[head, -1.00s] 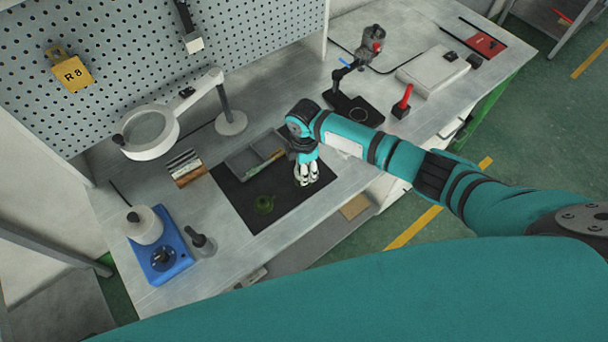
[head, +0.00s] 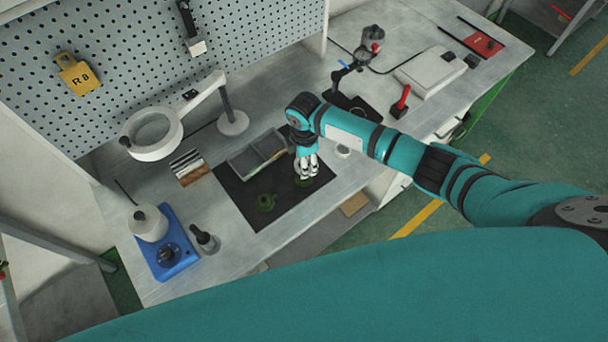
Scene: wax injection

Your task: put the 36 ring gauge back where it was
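My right gripper (head: 309,172) points down over the right part of the black mat (head: 240,199). Its fingers are small here, and I cannot tell whether they are open or shut, or whether they hold anything. A green ring-like piece (head: 304,183) shows right at the fingertips, partly hidden by them. Another green round piece (head: 266,202) lies on the mat to the left. I cannot identify a ring gauge marked 36; no such marking is readable. A small pale disc (head: 343,150) lies on the bench beside my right forearm. My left gripper is not in view.
A grey divided tray (head: 243,163) sits at the mat's back. A magnifier lamp (head: 152,134), blue-based device (head: 168,257), dark bottle-like tool (head: 205,240) and sample strips (head: 188,167) stand left. A black stand (head: 350,104) and red-handled tool (head: 401,103) stand right. A yellow R8 tag (head: 78,74) hangs on the pegboard.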

